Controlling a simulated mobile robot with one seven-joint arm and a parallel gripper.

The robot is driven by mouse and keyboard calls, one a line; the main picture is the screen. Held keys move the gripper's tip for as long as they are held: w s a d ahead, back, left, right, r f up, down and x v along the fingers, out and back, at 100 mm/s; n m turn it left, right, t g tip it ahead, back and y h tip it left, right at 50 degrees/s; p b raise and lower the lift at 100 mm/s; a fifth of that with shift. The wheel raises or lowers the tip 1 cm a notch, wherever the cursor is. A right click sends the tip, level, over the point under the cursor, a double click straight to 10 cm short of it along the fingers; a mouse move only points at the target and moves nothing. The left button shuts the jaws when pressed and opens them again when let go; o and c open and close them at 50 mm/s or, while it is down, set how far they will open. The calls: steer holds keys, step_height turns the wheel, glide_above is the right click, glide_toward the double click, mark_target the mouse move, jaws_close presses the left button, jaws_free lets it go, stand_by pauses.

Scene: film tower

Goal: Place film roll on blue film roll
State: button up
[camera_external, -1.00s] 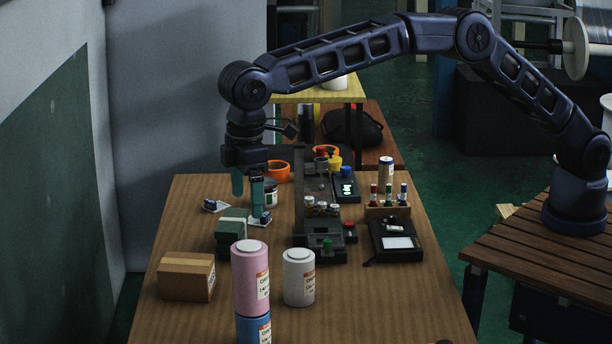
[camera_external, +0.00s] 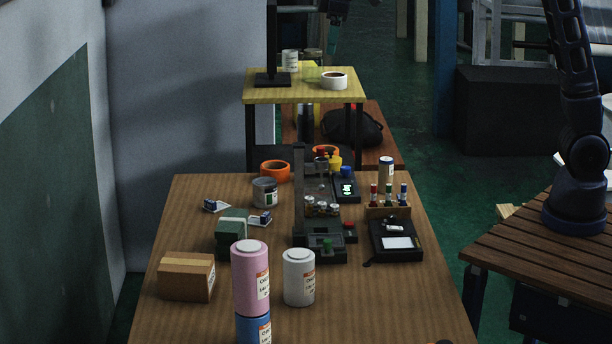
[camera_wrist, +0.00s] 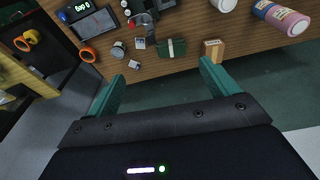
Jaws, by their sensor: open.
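A pink film roll (camera_external: 250,285) stands upright on top of a blue film roll (camera_external: 253,330) at the front of the wooden table. The bottom of the blue roll is cut off by the frame. In the wrist view the pink roll (camera_wrist: 283,17) and part of the blue roll (camera_wrist: 262,8) show at the top right. A white roll (camera_external: 298,280) stands just right of the pink one. My gripper (camera_wrist: 158,82) is open, its two green fingers wide apart with nothing between them. It is high and well clear of the stacked rolls.
On the table (camera_external: 195,323) are a cardboard box (camera_external: 186,277), a green box (camera_external: 231,238), a grey can (camera_external: 265,192), an orange tape ring (camera_external: 275,170) and a dark device (camera_external: 319,246). A yellow table (camera_external: 300,94) stands behind.

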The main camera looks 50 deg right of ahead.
steer(key=s+d+r+m+t, duration=0.15)
steer(key=s+d, duration=0.35)
steer(key=d, duration=0.9)
steer(key=s+d+m, duration=0.3)
steer(key=s+d, duration=0.2)
steer(key=d, duration=1)
steer(key=s+d+f+m, duration=0.1)
steer(key=s+d+f, duration=0.4)
steer(key=s+d, duration=0.2)
steer(key=s+d+f+m+t+h, duration=0.1)
steer(key=s+d+f, duration=0.4)
steer(key=s, duration=0.5)
steer(key=d+m, duration=0.1)
steer(key=d, duration=0.1)
steer(key=shift+d+f, duration=0.2)
steer(key=shift+d, duration=0.15)
steer(key=shift+m, duration=0.25)
